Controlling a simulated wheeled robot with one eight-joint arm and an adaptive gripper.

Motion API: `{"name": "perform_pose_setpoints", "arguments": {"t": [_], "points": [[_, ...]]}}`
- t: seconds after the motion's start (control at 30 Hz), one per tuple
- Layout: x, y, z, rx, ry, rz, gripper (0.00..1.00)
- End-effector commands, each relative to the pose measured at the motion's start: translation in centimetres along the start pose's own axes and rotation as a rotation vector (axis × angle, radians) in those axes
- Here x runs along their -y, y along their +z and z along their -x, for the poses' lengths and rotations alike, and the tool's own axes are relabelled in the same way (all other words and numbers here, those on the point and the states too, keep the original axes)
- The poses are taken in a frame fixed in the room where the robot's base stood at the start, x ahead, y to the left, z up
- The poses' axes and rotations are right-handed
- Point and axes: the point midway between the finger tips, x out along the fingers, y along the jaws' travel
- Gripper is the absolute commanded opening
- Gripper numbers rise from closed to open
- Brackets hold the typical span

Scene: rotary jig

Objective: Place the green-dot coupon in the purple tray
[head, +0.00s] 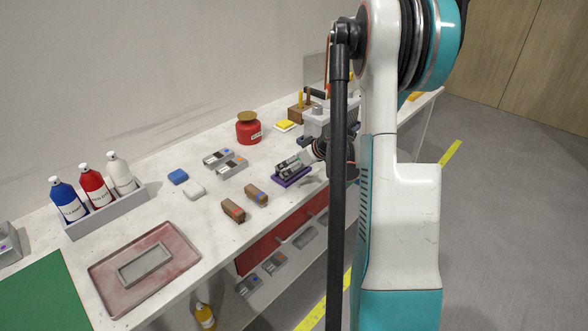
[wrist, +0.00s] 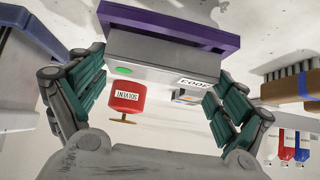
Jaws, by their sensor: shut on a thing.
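The green-dot coupon (wrist: 152,74) is a grey block with a green dot and a partly readable label, seen in the wrist view. My gripper (wrist: 160,92) is shut on it, with a teal-padded finger at each end. The purple tray (wrist: 170,24) lies right against the coupon in that view; I cannot tell whether the coupon rests in it. In the head view the purple tray (head: 293,181) is on the bench near its front edge, with my gripper (head: 290,164) directly over it. The coupon is hard to make out there.
A red solvent jar (head: 248,130) stands behind. Two grey blocks (head: 217,157) (head: 232,166) and two brown blocks (head: 233,211) (head: 256,195) lie left of the purple tray. A bottle rack (head: 108,209) and pink tray (head: 110,287) are farther left. A grey machine (head: 317,122) stands close behind my gripper.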

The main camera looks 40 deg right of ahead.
Motion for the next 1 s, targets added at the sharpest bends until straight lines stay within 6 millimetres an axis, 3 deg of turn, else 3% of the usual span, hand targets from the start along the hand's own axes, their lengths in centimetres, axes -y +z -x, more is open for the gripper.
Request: {"name": "perform_pose_setpoints", "arguments": {"t": [0.1,0.43,0.47,0.5,1.0], "points": [[-0.01,0.89,-0.91,0.0,0.0,0.0,0.49],[0.01,1.03,-1.03,0.0,0.0,0.0,0.49],[0.01,1.06,-1.05,0.0,0.0,0.0,0.93],[0.01,1.0,-0.99,0.0,0.0,0.0,1.0],[0.01,0.67,-0.66,0.0,0.0,0.0,1.0]]}}
